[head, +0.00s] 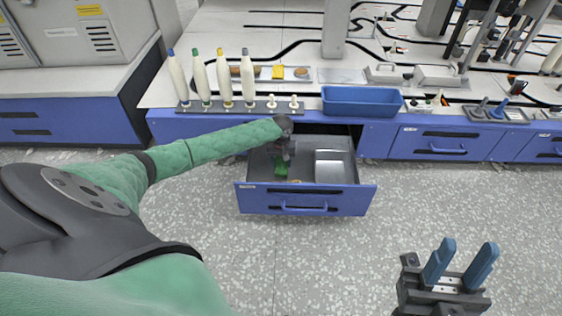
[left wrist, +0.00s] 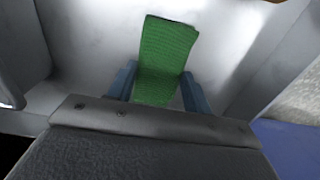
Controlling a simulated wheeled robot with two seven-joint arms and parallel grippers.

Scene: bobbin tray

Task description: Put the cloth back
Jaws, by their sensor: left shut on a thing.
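The green cloth (left wrist: 164,60) is between the two blue fingers of my left gripper (left wrist: 156,92), which is shut on it. My left arm reaches down over the drawer from the left, and my left gripper (head: 284,157) is mostly hidden there by the wrist. My right gripper (head: 460,264) is at the lower right over the floor, its blue fingers apart and nothing between them.
A light metal box or plate (head: 329,166) fills the drawer's right side. On the counter above stand a blue bin (head: 362,101), several tall bobbins (head: 224,78) on a rack and a tray (head: 284,74) with a yellow item. The floor in front is clear.

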